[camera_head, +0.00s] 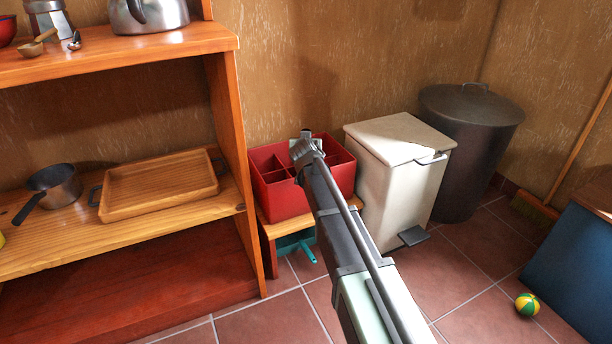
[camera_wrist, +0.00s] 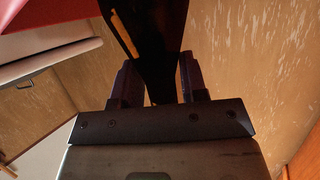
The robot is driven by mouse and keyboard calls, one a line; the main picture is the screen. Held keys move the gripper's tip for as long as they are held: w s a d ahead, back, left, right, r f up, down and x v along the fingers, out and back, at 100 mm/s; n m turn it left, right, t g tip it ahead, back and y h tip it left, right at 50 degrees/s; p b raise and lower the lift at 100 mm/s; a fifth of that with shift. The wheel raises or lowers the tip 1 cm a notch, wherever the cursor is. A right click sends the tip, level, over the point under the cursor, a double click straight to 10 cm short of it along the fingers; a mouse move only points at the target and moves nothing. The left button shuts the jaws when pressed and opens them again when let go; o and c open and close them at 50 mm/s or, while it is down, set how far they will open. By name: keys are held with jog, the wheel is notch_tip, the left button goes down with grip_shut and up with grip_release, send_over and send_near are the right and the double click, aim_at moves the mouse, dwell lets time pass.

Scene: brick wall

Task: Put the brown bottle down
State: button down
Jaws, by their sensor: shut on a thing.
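In the wrist view my gripper (camera_wrist: 158,80) is shut on the brown bottle (camera_wrist: 148,35), which looks very dark with an orange-lit streak. The bottle runs out of the top of that view, so its far end is hidden. In the head view my arm reaches over the red divided crate (camera_head: 284,205), and its end is at the crate's back part. The bottle cannot be made out there, and I cannot tell whether it is inside a compartment or touching anything. A red surface (camera_wrist: 38,8) shows at the wrist view's upper left.
The crate stands on a low wooden bench (camera_head: 269,232) beside a wooden shelf unit (camera_head: 232,150). A white pedal bin (camera_head: 385,190) stands close on the right, with a dark lidded bin (camera_head: 462,160) beyond. A wooden tray (camera_head: 160,186) and a saucepan (camera_head: 58,186) sit on the shelf.

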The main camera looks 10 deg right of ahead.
notch_tip(320, 180, down, 5)
jog(key=b, duration=0.4)
jog(key=shift+r, duration=0.45)
jog(key=shift+f, duration=0.15)
jog(key=c, duration=0.7)
grip_release()
jog(key=shift+o, duration=0.2)
